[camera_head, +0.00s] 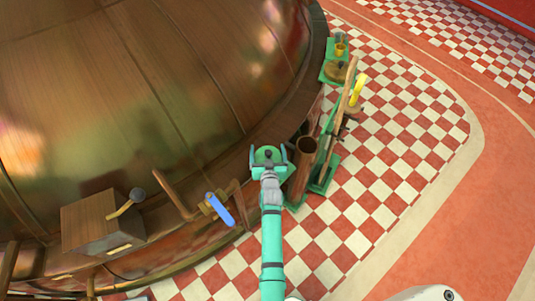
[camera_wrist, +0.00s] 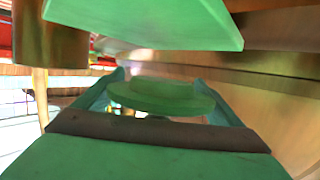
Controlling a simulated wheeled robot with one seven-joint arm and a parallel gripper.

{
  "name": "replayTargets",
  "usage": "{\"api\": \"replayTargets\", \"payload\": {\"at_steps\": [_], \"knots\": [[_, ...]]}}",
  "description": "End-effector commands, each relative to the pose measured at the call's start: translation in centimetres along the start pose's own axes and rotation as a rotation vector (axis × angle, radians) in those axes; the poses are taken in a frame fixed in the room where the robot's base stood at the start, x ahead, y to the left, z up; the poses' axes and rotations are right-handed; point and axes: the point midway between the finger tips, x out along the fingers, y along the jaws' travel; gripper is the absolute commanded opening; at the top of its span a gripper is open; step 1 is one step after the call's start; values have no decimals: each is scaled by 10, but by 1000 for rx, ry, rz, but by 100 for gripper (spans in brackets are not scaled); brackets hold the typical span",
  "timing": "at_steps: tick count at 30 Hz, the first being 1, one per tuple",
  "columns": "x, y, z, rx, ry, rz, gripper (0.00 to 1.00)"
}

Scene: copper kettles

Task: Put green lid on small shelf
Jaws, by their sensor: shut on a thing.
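My gripper (camera_head: 268,156) is shut on the green lid (camera_head: 266,154), beside the lower side of the copper kettle. In the wrist view the round, stepped green lid (camera_wrist: 165,96) sits between the two fingers. A flat green board (camera_wrist: 150,20) crosses the top of the wrist view, apart from the lid; I cannot tell if it is the small shelf. In the head view, green shelf-like pieces (camera_head: 329,73) stand along the kettle's right edge. Which one is the small shelf is unclear.
The large copper kettle (camera_head: 190,70) fills the left. A brown cylinder (camera_head: 303,160) stands close to the right of my gripper. A blue-handled valve (camera_head: 219,210) and a lever box (camera_head: 103,221) are at lower left. The checkered floor (camera_head: 400,150) to the right is clear.

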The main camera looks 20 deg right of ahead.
Motion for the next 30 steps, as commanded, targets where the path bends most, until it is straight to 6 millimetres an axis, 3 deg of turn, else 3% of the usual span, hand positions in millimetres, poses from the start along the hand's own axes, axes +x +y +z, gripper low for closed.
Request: {"api": "replayTargets", "payload": {"at_steps": [6,12,25,26,27,30], "knots": [[13,-1,7,-1,1,1,62],[20,-1,32,0,0,0,62],[21,-1,38,1,1,0,62],[21,-1,39,1,0,0,94],[21,-1,38,0,0,0,100],[21,-1,38,0,0,0,100]]}}
